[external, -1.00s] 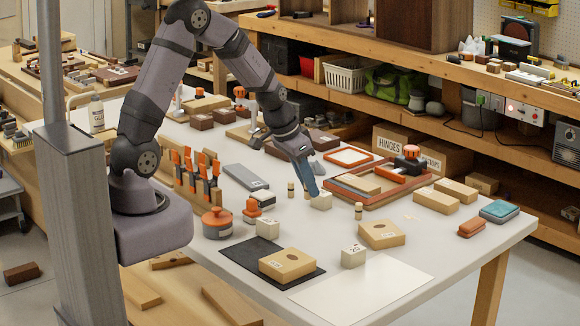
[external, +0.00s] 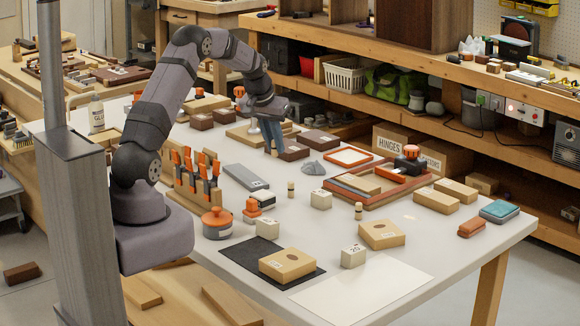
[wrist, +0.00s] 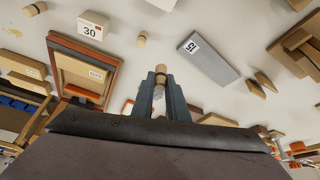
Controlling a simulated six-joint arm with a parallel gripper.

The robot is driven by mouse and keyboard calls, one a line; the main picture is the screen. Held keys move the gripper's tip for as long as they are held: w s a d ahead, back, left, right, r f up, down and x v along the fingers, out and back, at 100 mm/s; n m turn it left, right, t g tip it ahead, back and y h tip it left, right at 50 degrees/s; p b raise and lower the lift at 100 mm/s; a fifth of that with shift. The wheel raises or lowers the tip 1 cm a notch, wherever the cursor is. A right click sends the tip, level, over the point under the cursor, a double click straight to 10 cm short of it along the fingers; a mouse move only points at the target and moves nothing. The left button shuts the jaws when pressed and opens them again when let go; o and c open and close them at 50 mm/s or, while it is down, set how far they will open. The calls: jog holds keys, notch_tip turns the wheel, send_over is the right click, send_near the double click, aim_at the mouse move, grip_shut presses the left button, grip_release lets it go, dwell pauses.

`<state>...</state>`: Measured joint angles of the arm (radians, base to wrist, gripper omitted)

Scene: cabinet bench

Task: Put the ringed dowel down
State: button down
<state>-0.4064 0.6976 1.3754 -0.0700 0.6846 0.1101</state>
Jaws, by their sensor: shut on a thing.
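My gripper (external: 271,150) is over the back part of the white bench, beside the dark brown blocks. In the wrist view its two blue-grey fingers (wrist: 161,97) are shut on the ringed dowel (wrist: 160,77), a small tan peg with a dark band, which sticks out between the fingertips. The dowel does not show in the external view. Two other small dowels stand on the bench: one (external: 291,189) left of a white numbered cube (external: 321,200), the other (external: 358,211) right of it. They also show in the wrist view, one near the top (wrist: 142,40).
A wooden framed tray (external: 345,190) with an orange clamp lies right of centre. A long grey block (external: 246,177), a grey lump (external: 312,168) and brown blocks (external: 293,153) are near my gripper. A black mat (external: 239,254) and a white sheet (external: 350,298) lie in front.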

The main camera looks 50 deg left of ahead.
jog(key=s+a+n+y, duration=0.1)
jog(key=a+n, duration=0.2)
jog(key=a, duration=0.8)
jog(key=p, duration=0.2)
send_near(249, 176)
jog(key=shift+x, duration=2.55)
jog(key=shift+d, duration=0.1)
jog(key=shift+f, duration=0.2)
jog(key=c, duration=1.7)
grip_release()
jog(key=shift+c, duration=0.2)
jog(key=shift+r, duration=0.15)
jog(key=shift+s+d+r, duration=0.1)
jog(key=shift+r, duration=0.35)
jog(key=b+v, duration=0.2)
jog(key=v, duration=0.9)
jog(key=shift+d+g+b, duration=0.15)
jog(key=shift+g+b, duration=0.15)
